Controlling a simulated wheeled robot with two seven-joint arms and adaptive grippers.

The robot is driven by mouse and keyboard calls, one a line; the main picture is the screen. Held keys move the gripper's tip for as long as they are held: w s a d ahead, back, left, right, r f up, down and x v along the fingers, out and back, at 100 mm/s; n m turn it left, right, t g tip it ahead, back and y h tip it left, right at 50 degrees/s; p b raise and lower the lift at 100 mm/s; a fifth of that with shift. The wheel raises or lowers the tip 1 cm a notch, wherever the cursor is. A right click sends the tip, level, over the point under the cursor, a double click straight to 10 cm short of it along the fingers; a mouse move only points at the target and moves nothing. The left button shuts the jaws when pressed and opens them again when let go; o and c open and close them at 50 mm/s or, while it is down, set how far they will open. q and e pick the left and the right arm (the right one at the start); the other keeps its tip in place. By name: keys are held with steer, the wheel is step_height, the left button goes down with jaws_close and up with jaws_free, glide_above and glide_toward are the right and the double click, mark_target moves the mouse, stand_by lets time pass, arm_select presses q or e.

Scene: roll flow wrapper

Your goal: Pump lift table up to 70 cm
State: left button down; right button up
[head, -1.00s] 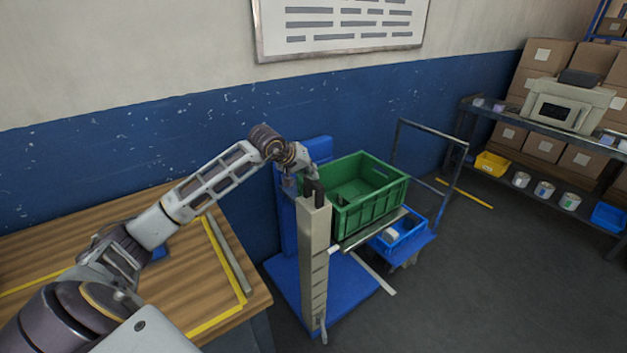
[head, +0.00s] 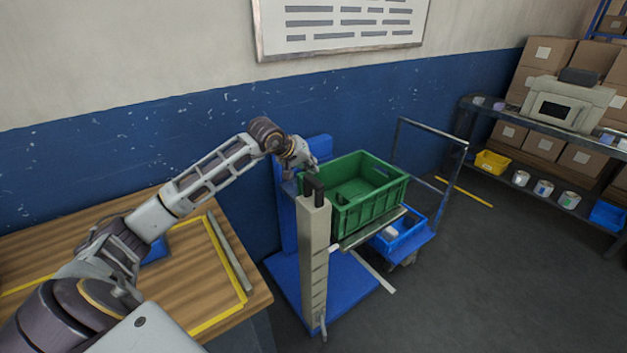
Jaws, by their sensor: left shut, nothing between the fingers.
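The lift table has a blue base (head: 345,293), a blue upright at the back and a grey post (head: 313,255) with marks along it. A dark handle (head: 314,188) stands on top of the post. A green crate (head: 370,208) rests on the lift's platform (head: 373,230) beside the post. My left gripper (head: 309,170) is shut and empty, just above and behind the dark handle, close to the crate's left end. Whether it touches the handle is hard to tell. My right gripper is not in view.
A wooden bench (head: 190,285) with yellow tape lies to the left. A cart (head: 428,240) with a blue bin (head: 405,238) stands right behind the lift. Shelving (head: 540,130) with boxes is at the far right. The floor at the front right is clear.

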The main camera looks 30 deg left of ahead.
arm_select(q)
steer(key=shift+r+p, duration=0.45)
steer(key=shift+r, duration=0.75)
steer(key=shift+r+p, duration=0.4)
steer(key=shift+r, duration=0.55)
